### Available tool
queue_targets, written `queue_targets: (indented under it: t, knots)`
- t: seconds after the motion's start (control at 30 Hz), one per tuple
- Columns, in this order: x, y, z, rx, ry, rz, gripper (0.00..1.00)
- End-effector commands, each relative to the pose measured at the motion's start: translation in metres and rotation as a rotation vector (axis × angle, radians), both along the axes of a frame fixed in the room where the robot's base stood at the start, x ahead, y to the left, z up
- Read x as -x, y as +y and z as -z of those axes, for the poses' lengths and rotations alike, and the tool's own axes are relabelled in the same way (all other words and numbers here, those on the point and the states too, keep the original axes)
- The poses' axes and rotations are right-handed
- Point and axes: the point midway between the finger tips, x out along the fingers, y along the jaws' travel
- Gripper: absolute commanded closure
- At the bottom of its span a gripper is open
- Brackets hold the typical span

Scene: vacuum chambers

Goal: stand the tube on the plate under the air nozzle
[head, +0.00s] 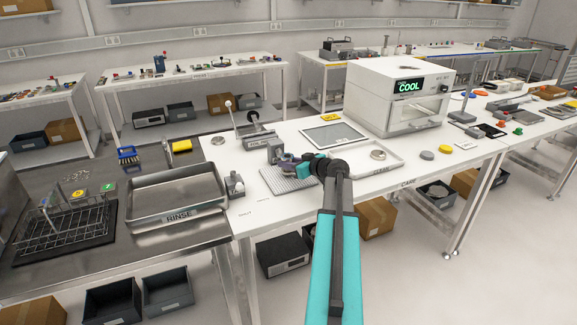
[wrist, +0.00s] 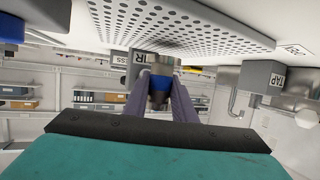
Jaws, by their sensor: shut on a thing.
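The perforated plate (head: 284,184) lies on the white bench in the head view. It also spans the top of the tilted wrist view (wrist: 190,22). My gripper (head: 289,165) is low over the plate, close to the block. In the wrist view its two purple-grey fingers (wrist: 160,100) are shut on the tube (wrist: 159,82), seen as a short dark and metallic piece. The tube's far end and its contact with the plate cannot be made out.
A steel rinse tray (head: 178,195) and a wire rack (head: 65,228) are at left. A small grey holder (head: 235,185) stands left of the plate. A white tray (head: 375,160) and a "COOL" oven (head: 400,95) are at right.

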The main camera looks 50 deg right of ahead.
Motion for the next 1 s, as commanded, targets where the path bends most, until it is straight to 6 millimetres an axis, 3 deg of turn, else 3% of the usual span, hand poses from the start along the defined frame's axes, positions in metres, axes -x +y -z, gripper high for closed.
queue_targets:
  t: [0.23, 0.77, 0.8, 0.9, 1.0]
  knots:
    - [0.0, 0.0, 0.014, -0.001, -0.002, 0.001, 1.0]
    - [0.0, 0.0, 0.018, 0.0, -0.002, 0.001, 1.0]
    - [0.0, 0.0, 0.019, 0.0, -0.001, 0.001, 0.74]
    - [0.0, 0.0, 0.018, 0.0, -0.001, 0.001, 0.58]
    - [0.0, 0.0, 0.018, 0.0, 0.0, 0.001, 0.57]
